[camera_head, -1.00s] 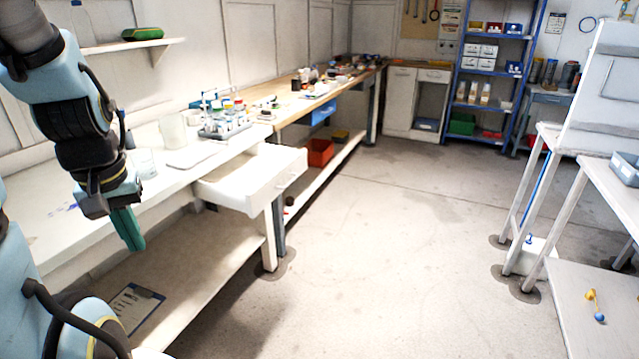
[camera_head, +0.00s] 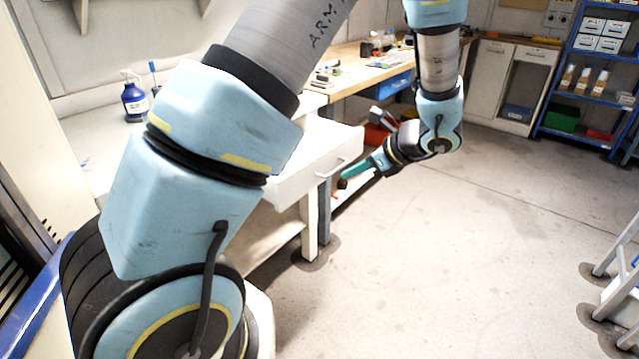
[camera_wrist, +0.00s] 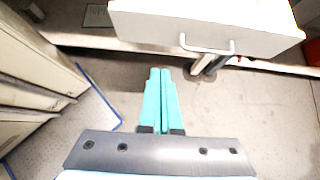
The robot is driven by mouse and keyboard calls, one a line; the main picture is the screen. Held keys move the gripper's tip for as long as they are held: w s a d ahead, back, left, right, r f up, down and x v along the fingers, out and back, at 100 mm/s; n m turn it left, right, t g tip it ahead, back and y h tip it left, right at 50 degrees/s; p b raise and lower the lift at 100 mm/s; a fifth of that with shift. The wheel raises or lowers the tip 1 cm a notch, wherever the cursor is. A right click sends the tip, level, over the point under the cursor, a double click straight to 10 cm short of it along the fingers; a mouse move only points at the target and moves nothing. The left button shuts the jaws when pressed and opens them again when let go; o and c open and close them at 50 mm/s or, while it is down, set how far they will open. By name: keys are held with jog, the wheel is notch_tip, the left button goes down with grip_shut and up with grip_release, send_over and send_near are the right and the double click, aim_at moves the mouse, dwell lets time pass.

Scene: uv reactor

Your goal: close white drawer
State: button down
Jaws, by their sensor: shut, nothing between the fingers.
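The white drawer (camera_head: 300,178) is pulled out from under the white workbench. Its front with a metal handle (camera_wrist: 207,46) faces my gripper in the wrist view. My gripper (camera_head: 346,181) has green fingers, pressed together and empty, just in front of the drawer front, close to the handle in the head view. In the wrist view the fingers (camera_wrist: 160,74) point toward the drawer, below and left of the handle, with floor showing between. I cannot tell whether they touch the drawer. My arm hides part of the drawer and workbench in the head view.
A blue bottle (camera_head: 134,101) stands on the white workbench. A wooden bench (camera_head: 352,80) with a blue drawer (camera_head: 393,86) runs behind. Open floor (camera_head: 440,260) lies to the right. A light frame (camera_head: 612,255) stands at the right edge.

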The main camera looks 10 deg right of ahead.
jog(key=p, duration=0.3)
send_near(306, 182)
jog(key=f+x, duration=0.1)
jog(key=x, duration=0.4)
jog(key=shift+w+a+r+p, duration=0.1)
jog(key=shift+w+a+p, duration=0.15)
jog(key=shift+w+p, duration=0.05)
jog(key=w+a+b, duration=0.2)
jog(key=w+a, duration=0.6)
jog(key=w+a+b, duration=0.2)
jog(key=w+a, duration=0.6)
jog(key=w, duration=0.1)
jog(key=shift+w+a, duration=0.3)
jog(key=shift+w+a+r, duration=0.1)
jog(key=shift+w+a, duration=0.15)
jog(key=shift+a, duration=0.2)
